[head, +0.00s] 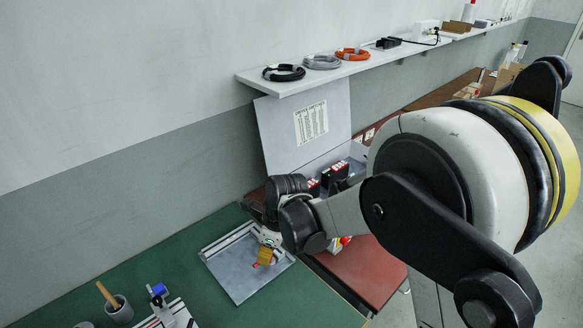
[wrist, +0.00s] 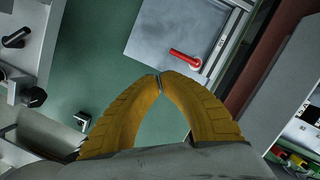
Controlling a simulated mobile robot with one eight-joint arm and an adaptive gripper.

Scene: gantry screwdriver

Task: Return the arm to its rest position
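My gripper (head: 265,255) has yellow fingers and hangs above the grey plate (head: 225,270) on the green bench. In the wrist view the two fingertips of my gripper (wrist: 160,82) meet, with nothing seen between them. A red handle-like piece (wrist: 186,59) lies on the grey plate (wrist: 150,35), beyond the fingertips and apart from them in the picture. In the head view only a small bit of red shows beside the fingers. My arm reaches in from the right and hides part of the bench.
A wall shelf (head: 300,82) holds cable coils, black (head: 284,73), grey and orange. A cup with a wooden-handled tool (head: 118,310) stands at front left. A red-brown surface (head: 365,270) lies right of the plate.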

